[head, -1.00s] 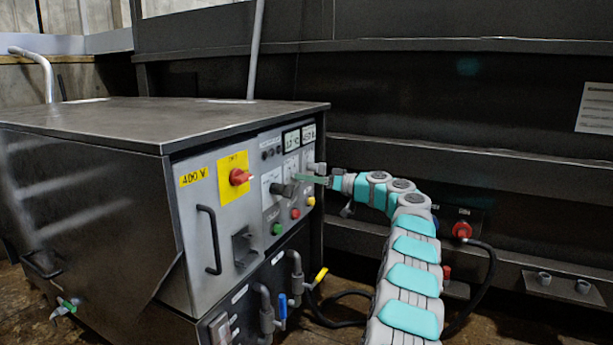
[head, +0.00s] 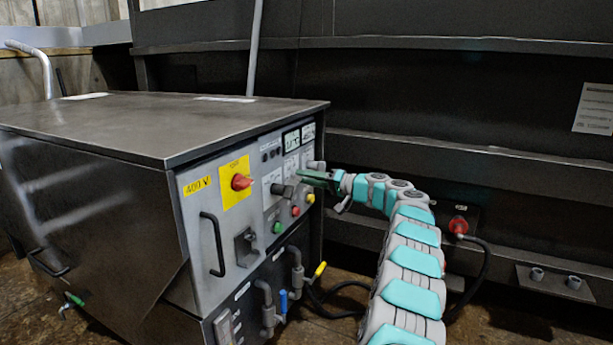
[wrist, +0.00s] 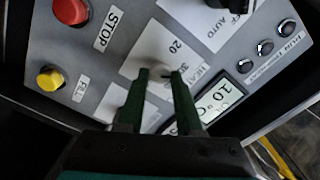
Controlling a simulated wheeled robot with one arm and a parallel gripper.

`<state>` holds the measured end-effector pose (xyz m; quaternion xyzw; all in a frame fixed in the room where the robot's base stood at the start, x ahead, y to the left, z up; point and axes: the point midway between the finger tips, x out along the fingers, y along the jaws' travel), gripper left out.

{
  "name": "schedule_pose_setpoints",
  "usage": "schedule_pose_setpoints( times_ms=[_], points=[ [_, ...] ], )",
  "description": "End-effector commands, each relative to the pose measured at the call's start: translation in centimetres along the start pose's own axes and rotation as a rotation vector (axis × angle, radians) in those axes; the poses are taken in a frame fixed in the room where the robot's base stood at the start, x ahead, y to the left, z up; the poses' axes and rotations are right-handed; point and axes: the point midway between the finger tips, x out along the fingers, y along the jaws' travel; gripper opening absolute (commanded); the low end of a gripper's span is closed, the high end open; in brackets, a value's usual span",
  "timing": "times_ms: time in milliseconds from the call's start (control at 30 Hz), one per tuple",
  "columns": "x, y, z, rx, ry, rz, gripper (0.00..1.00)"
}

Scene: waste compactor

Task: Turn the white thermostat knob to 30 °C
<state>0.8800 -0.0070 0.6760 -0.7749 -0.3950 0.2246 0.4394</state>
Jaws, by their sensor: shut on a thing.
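The white thermostat knob (wrist: 157,83) sits on a white label plate (wrist: 141,58) on the grey control panel. The wrist view shows it pale and blurred between the fingertips of my gripper (wrist: 160,74). The marks 20 and 30 are readable on the plate beside it. A pointer on the knob cannot be made out. My gripper's green fingers are shut on the knob, one on each side. In the head view my gripper (head: 302,178) reaches the panel from the right and hides the knob.
Near the knob are a digital display (wrist: 221,102), a red STOP button (wrist: 71,10) and a yellow button (wrist: 50,79). A red rotary switch (head: 240,182) on a yellow plate and a black handle (head: 213,243) are further left. A dark metal wall (head: 400,90) stands behind my arm.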

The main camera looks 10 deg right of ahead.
Motion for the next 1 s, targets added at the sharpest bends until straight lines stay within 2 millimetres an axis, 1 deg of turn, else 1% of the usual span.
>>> schedule_pose_setpoints(
  times_ms=[467,500,733,767,1000],
  points=[
    [-0.09,-0.06,-0.21,0.014,0.006,0.000,0.00],
    [-0.09,-0.06,-0.21,0.014,0.006,0.000,0.36],
    [-0.06,-0.02,-0.12,0.015,0.004,0.000,0.61],
    [-0.05,-0.02,-0.11,0.015,0.003,0.000,0.63],
    [-0.11,-0.01,-0.07,0.015,0.002,0.000,0.63]
  ],
)
